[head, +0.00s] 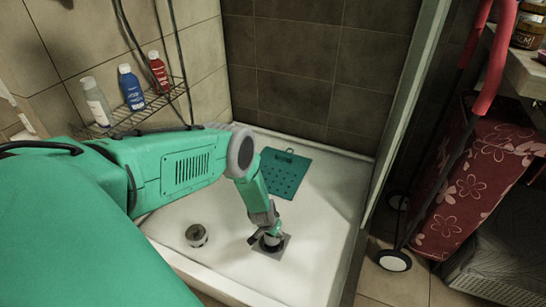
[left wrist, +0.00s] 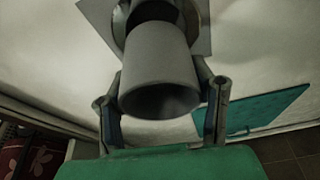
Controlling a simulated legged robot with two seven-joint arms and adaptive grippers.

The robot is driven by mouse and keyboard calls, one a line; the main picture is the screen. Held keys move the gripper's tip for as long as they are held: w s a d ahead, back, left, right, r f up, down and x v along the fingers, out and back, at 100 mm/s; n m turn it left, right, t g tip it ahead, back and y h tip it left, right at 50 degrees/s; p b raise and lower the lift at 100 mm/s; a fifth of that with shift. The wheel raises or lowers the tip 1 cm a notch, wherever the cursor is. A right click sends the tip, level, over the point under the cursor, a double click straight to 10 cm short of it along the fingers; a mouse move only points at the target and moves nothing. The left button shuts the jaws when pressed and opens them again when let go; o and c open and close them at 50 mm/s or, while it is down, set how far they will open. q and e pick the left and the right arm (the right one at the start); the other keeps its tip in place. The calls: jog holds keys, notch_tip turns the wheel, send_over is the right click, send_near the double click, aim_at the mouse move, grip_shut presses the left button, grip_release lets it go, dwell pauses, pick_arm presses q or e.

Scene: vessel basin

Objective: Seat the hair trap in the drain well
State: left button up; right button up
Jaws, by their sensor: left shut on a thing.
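My left gripper (head: 266,232) reaches down over the drain well and is shut on the hair trap. In the left wrist view, the hair trap (left wrist: 158,65) is a grey, cup-like cylinder between the two fingers (left wrist: 160,88), its open end facing the camera. The drain well shows as a square grey plate (head: 274,252) in the white shower floor. In the left wrist view its plate (left wrist: 201,22) and dark round opening lie just beyond the trap, lined up closely with it. Whether the trap's far end is inside the opening cannot be told. My right gripper is not in view.
A small round metal piece (head: 196,235) stands on the shower tray (head: 318,212) left of the drain. A teal perforated mat (head: 285,173) lies behind it. A wire shelf (head: 135,116) with bottles hangs on the left wall. A red flowered trolley bag (head: 465,185) stands outside the tray.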

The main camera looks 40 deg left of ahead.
aim_at(273, 238)
pick_arm(q)
jog(key=shift+f, duration=0.55)
jog(key=shift+a+f, duration=0.1)
dwell(1.3)
jog(key=shift+f, duration=0.4)
jog(key=shift+f, duration=0.6)
jog(key=shift+f, duration=0.35)
jog(key=shift+f, duration=0.15)
